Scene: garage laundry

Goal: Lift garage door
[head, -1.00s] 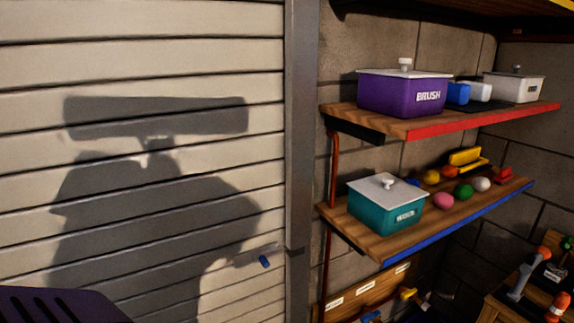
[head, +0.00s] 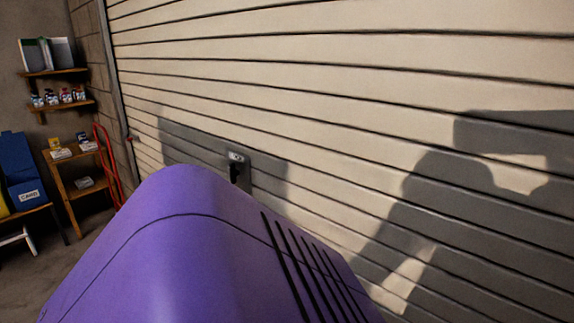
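The garage door (head: 330,100) is a cream, slatted panel that fills the middle and right of the head view. The part in view is down and unbroken by any gap. A dark handle or latch on a grey plate (head: 237,168) sits low on the door, left of centre. A large purple rounded body, which appears to be part of me, fills the lower middle and hides the door's lower part there. Neither gripper is in view, so their distance from the handle does not show. My shadow falls across the door.
At the left, a wall shelf (head: 62,106) holds small bottles. Below it stand a wooden rack (head: 72,187) and a blue bin (head: 20,172) labelled "CARD". A red hose or cord (head: 108,165) hangs by the door frame (head: 117,110). Some floor (head: 75,260) is clear at lower left.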

